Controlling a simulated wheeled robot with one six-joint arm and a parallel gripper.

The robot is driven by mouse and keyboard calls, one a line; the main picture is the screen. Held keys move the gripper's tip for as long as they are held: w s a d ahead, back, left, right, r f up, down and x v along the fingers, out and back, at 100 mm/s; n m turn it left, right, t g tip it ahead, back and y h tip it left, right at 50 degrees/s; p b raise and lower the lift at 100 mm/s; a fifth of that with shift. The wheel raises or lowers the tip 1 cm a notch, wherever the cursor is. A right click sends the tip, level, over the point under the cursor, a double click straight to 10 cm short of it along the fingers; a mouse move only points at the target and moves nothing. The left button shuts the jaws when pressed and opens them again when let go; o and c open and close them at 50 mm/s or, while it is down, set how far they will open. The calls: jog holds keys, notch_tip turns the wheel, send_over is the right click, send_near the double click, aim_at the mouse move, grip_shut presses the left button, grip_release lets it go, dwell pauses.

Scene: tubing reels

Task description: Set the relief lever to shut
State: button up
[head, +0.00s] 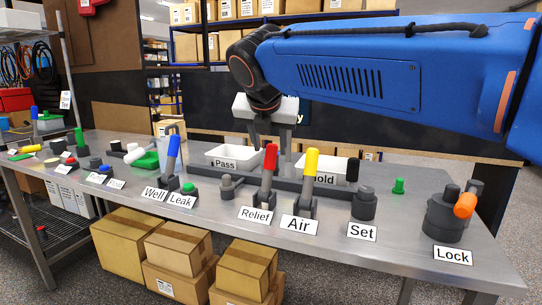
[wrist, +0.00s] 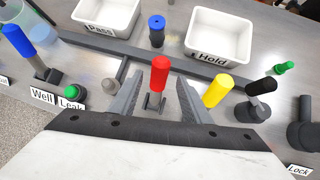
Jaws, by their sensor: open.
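The relief lever has a red handle (head: 270,160) on a dark grey base, with a "Relief" label (head: 256,215) in front of it in the head view. The red handle (wrist: 159,74) stands near upright in the wrist view, in the gap between the fingers. My gripper (head: 271,150) points down behind the lever in the head view. In the wrist view my gripper (wrist: 155,100) is open, with a finger on each side of the lever and visible gaps to it. Whether a finger touches the lever low down is hidden.
The yellow Air lever (head: 312,165) stands close on the right, and the blue Well lever (head: 173,155) is further left. A grey knob (head: 227,187) sits just left. White Pass (head: 233,155) and Hold bins (wrist: 219,36) stand behind. The Lock valve (head: 446,218) is at the far right.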

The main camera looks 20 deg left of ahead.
jog(key=v, duration=0.7)
jog(key=shift+s+r, duration=0.2)
jog(key=shift+r, duration=0.05)
jog(key=shift+s, duration=0.1)
